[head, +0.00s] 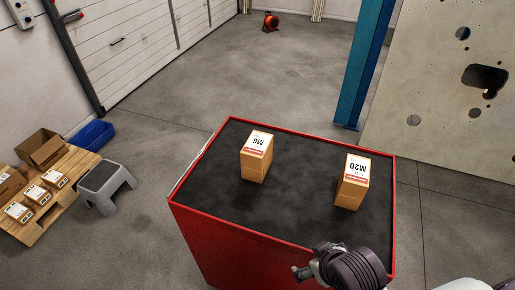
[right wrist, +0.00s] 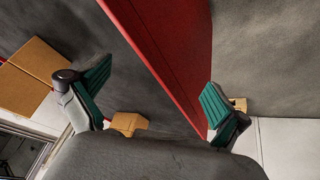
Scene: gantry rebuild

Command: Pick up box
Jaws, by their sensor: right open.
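Two cardboard boxes stand on a red cart's black top in the head view. The box labelled M6 (head: 256,160) is left of centre. The box labelled M20 (head: 351,185) is on the right. My right arm's end reaches over the cart's near right edge, in front of the M20 box. In the right wrist view my right gripper (right wrist: 156,76) is open, its two green-padded fingers wide apart with nothing held. A cardboard box (right wrist: 28,75) shows beyond the left finger; which one it is I cannot tell. My left gripper is out of view.
The red cart (head: 228,235) has a thin raised rim. At left, a pallet (head: 40,222) holds several boxes, beside a grey step stool (head: 105,185) and a blue bin (head: 92,135). A blue post (head: 364,70) and a pale panel (head: 440,110) stand behind right.

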